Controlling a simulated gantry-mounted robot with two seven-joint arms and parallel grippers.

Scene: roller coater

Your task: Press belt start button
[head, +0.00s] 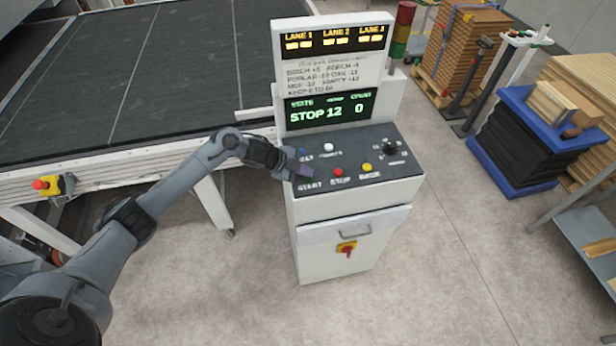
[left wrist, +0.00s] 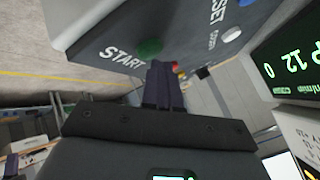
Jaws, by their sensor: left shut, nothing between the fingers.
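The control console's panel (head: 385,178) carries the belt buttons. The green start button (left wrist: 150,48), beside the word START, shows in the left wrist view; in the head view my gripper hides it. My left gripper (head: 303,173) is shut and empty over the START corner of the panel. In the left wrist view its fingertips (left wrist: 160,66) are right beside the green button, overlapping its edge; I cannot tell whether they touch it. The display (head: 330,110) reads STOP 12 and 0. My right gripper is in neither view.
The red stop button (head: 338,172), a yellow button (head: 367,167), a white button (head: 328,147) and a black knob (head: 390,149) share the panel. The dark belt (head: 120,80) lies left of the console. The floor in front is clear.

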